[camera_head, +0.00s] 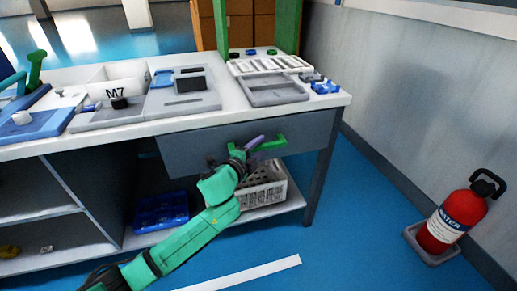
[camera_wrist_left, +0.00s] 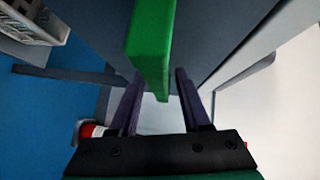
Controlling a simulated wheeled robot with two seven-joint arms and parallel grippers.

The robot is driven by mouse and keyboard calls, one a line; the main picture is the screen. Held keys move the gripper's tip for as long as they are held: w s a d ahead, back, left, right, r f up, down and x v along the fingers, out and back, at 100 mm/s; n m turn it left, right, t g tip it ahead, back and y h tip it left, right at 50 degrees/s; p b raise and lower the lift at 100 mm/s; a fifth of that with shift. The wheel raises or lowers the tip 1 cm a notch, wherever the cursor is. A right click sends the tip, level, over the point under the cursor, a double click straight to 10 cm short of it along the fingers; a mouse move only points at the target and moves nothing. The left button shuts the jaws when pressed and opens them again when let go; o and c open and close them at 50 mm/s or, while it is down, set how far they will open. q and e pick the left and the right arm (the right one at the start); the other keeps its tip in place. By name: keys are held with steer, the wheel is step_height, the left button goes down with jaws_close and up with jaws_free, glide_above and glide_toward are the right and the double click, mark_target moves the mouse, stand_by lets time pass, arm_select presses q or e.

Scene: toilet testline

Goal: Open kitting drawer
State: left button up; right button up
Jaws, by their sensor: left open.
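The kitting drawer (camera_head: 190,150) is a grey front under the right part of the white workbench. It looks closed, with no interior showing. Its green handle (camera_head: 270,145) sticks out on the right half of the front. My left gripper (camera_head: 254,145) is at the handle. In the left wrist view the green handle (camera_wrist_left: 152,45) comes down from the top, and its end lies between the two purple fingers of my left gripper (camera_wrist_left: 160,90). The fingers are apart, with gaps on both sides of the handle. My right gripper is in neither view.
On the workbench (camera_head: 225,118) stand a white M7 bin (camera_head: 118,78), grey trays and small parts. A blue crate (camera_head: 162,212) and a white basket (camera_head: 262,190) sit on the lower shelf. A fire extinguisher (camera_head: 452,220) stands at right; the floor before the drawer is clear.

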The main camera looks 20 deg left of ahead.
arm_select(q)
jaws_close()
stand_by(1.4)
